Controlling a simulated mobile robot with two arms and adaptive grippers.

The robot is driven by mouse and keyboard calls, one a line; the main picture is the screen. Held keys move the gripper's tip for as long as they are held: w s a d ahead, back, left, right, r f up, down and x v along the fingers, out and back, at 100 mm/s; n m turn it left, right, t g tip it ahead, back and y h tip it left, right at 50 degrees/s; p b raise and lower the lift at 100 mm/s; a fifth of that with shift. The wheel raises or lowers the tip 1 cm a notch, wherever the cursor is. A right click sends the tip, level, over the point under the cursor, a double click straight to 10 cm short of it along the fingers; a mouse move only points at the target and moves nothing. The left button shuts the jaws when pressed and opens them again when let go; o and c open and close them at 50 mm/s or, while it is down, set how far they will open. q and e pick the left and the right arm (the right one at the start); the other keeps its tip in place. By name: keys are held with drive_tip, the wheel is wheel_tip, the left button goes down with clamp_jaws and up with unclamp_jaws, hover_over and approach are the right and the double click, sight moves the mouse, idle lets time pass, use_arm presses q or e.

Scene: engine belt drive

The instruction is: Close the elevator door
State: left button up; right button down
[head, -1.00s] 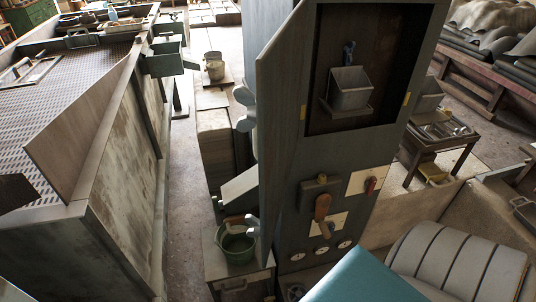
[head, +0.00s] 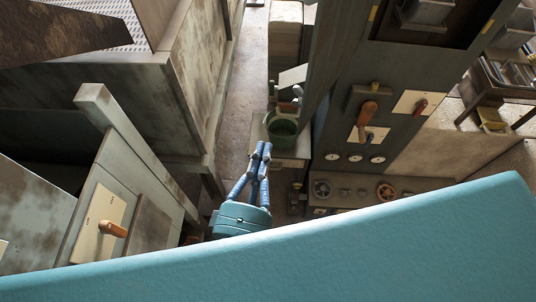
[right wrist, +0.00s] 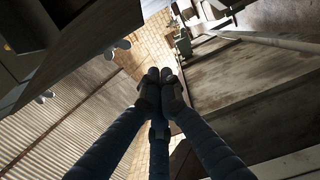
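The elevator is a tall dark grey casing (head: 400,75) at the upper right of the head view, cut off by the top edge. Its front opening (head: 440,30) is uncovered, and a grey bucket (head: 427,12) shows inside. The door seems to be the grey panel (head: 335,50) standing out at the casing's left side. Pale wing-shaped knobs (right wrist: 121,45) show on a dark panel in the right wrist view. My right gripper (head: 264,150) has its blue fingers together and empty, below and left of the panel, apart from it. My left gripper is not in view.
A green bucket (head: 282,127) stands on a low bench just beyond my right gripper. Levers (head: 367,112), gauges and handwheels (head: 386,191) are on the casing's lower front. A large worn metal machine (head: 200,75) stands left. A narrow floor aisle (head: 242,80) runs between.

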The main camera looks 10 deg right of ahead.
drive_tip(key=p+x, duration=0.1)
drive_tip(key=x, duration=0.6)
drive_tip(key=s+d+p, duration=0.1)
drive_tip(key=s+d, duration=0.2)
drive_tip(key=shift+w, duration=0.15)
